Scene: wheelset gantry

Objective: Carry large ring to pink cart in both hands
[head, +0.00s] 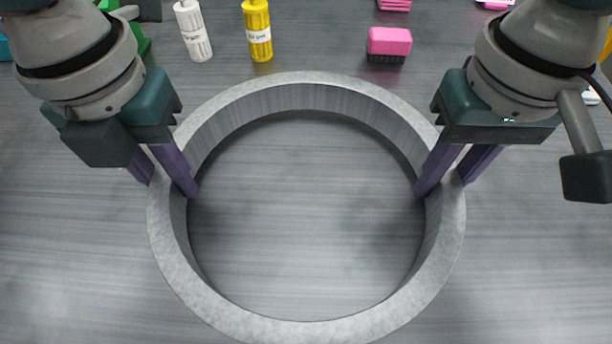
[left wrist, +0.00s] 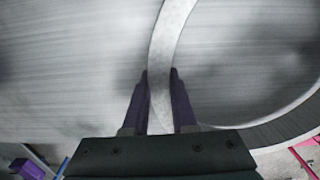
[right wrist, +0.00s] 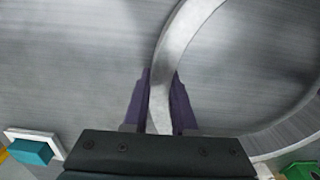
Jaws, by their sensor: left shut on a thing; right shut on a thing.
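The large ring (head: 305,329) is a wide, light grey band in the middle of the head view, seen from above. My left gripper (head: 166,180) is shut on the ring's left wall, one purple finger inside and one outside. My right gripper (head: 446,182) is shut on the ring's right wall in the same way. The left wrist view shows the ring's wall (left wrist: 162,60) between the fingers, and the right wrist view shows the wall (right wrist: 167,65) likewise. I cannot tell whether the ring touches the grey surface. I cannot make out the pink cart.
Beyond the ring stand a white bottle (head: 193,31), a yellow bottle (head: 257,30) and a pink brush-like block (head: 389,42) on the grey table (head: 70,270). A green object (head: 138,40) is partly hidden by my left arm. The table in front and inside the ring is clear.

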